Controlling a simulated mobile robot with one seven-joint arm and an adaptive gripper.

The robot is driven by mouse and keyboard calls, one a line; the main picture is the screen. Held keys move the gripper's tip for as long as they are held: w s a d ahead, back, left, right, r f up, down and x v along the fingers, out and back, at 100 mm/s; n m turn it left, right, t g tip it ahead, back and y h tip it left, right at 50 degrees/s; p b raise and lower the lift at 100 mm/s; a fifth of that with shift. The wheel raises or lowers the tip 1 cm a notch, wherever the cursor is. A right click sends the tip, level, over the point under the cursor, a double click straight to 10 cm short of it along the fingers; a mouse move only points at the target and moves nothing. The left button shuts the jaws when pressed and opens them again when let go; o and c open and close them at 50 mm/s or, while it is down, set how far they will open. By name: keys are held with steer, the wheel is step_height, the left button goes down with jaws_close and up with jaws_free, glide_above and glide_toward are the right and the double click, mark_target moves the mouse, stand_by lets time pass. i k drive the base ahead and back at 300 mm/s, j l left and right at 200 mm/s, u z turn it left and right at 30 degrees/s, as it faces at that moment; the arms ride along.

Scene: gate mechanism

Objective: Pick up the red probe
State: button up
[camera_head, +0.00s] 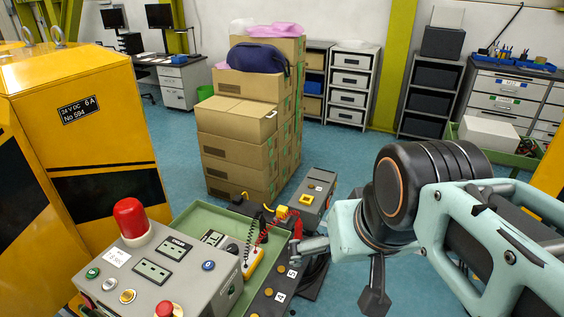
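A red piece that looks like the red probe (297,224) stands upright near the right edge of the green tray (190,216). A coiled red cord (263,234) runs toward it from a yellow hand-held device (254,264) in the tray. My gripper (297,248) reaches in from the right, with its fingertips at the lower end of the red piece. The fingers are small and seen from the side, so I cannot tell whether they are open or shut, or touch the probe.
A grey control box (160,270) with a red lamp (132,217) and buttons stands front left. A dark panel with numbered labels (280,296) lies below my gripper. A grey box with a yellow-framed button (314,196) is behind it. Stacked cartons (236,150) stand further back.

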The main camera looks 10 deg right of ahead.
mark_target(298, 224)
steer(key=i, duration=0.25)
steer(key=k, duration=0.6)
steer(key=i+l+u, duration=0.1)
steer(key=i+l, duration=0.2)
steer(key=i, duration=0.15)
steer(key=i+l, duration=0.3)
steer(key=i, duration=0.15)
steer(key=i+l+u, duration=0.15)
steer(key=l, duration=0.2)
steer(key=i, duration=0.35)
